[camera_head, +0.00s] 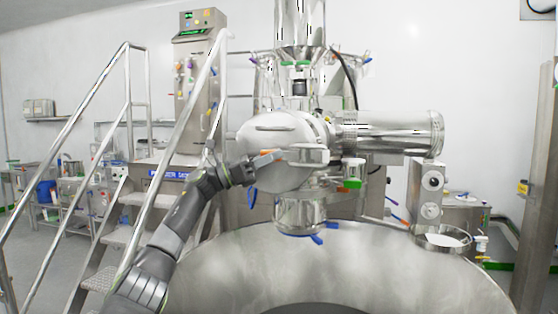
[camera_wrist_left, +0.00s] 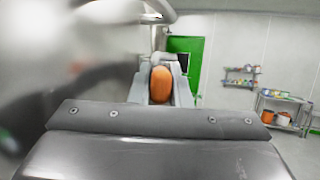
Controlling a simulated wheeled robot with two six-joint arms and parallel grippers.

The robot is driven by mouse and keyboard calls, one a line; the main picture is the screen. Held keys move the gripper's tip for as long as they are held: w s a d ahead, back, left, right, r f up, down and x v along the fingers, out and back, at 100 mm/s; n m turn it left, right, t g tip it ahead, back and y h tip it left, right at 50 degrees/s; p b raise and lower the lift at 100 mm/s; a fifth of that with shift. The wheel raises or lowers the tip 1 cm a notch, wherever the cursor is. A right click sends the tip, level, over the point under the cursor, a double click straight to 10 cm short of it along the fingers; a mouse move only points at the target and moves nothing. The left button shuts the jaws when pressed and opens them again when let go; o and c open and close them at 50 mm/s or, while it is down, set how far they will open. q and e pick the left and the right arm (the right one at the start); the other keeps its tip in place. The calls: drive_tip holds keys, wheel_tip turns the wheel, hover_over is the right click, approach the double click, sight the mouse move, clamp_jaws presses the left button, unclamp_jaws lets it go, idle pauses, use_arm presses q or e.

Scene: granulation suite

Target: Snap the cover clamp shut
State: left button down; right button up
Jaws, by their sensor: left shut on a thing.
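The round metal cover (camera_head: 270,135) sits on the side of the steel machine in the middle of the head view. A steel clamp piece (camera_head: 308,154) lies across its front, with an orange-tipped handle (camera_head: 264,155) pointing left. My left gripper (camera_head: 251,168) reaches in from the left and is at this handle. In the left wrist view the orange handle (camera_wrist_left: 160,84) stands between the two fingers, which are shut on it. The clamp's catch is too small to make out. My right gripper is not in view.
A large domed steel vessel (camera_head: 330,265) fills the front below the machine. A horizontal steel cylinder (camera_head: 395,131) juts right. Railed steps (camera_head: 115,235) stand at left. In the left wrist view, a blurred metal surface crowds the left side; the right side is freer.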

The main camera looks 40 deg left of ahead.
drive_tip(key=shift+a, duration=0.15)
use_arm(q)
drive_tip(key=c, duration=1.6)
unclamp_jaws()
drive_tip(key=shift+c, duration=0.2)
drive_tip(key=shift+o, duration=1.4)
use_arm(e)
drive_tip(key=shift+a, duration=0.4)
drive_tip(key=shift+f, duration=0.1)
